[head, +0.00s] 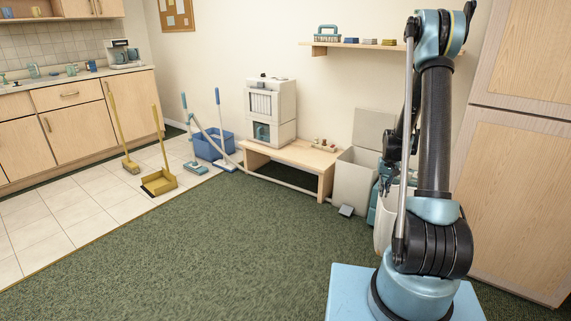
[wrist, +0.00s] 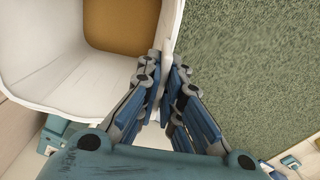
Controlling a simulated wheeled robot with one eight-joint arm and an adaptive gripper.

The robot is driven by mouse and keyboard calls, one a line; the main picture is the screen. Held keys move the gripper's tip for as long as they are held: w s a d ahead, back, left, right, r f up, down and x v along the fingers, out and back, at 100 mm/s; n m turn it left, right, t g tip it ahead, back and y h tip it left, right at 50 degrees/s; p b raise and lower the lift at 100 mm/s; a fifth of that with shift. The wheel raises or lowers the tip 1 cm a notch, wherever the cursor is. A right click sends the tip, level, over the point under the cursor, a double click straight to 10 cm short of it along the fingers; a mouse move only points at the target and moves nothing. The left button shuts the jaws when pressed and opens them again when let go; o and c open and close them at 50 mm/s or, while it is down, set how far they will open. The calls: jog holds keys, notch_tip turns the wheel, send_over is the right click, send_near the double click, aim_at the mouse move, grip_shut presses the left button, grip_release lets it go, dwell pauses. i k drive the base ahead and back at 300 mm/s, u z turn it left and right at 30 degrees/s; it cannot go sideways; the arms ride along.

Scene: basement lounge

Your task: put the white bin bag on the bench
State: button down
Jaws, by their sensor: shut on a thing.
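The white bin bag (wrist: 60,60) fills the upper left of the wrist view as an open-topped white shape with an ochre-brown patch inside. My gripper (wrist: 167,72) is shut on its rim, with the blue-grey fingers on either side of the edge. In the head view the bag (head: 384,232) shows as a pale shape below my gripper (head: 386,178), partly hidden by my arm. I cannot tell whether it touches the floor. The low wooden bench (head: 254,157) stands by the wall to the left, with a white boxy machine (head: 271,105) on it.
Small items (head: 323,146) lie on the bench's right end. An open pale bin (head: 352,178) stands between the bench and the bag. A hose runs along the bench's front from near a blue bucket (head: 208,146). Green carpet (head: 230,250) is clear in front. A tall cabinet (head: 520,180) stands right.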

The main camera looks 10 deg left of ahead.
aim_at(309, 158)
jog(key=u, duration=2.45)
jog(key=i, duration=2.8)
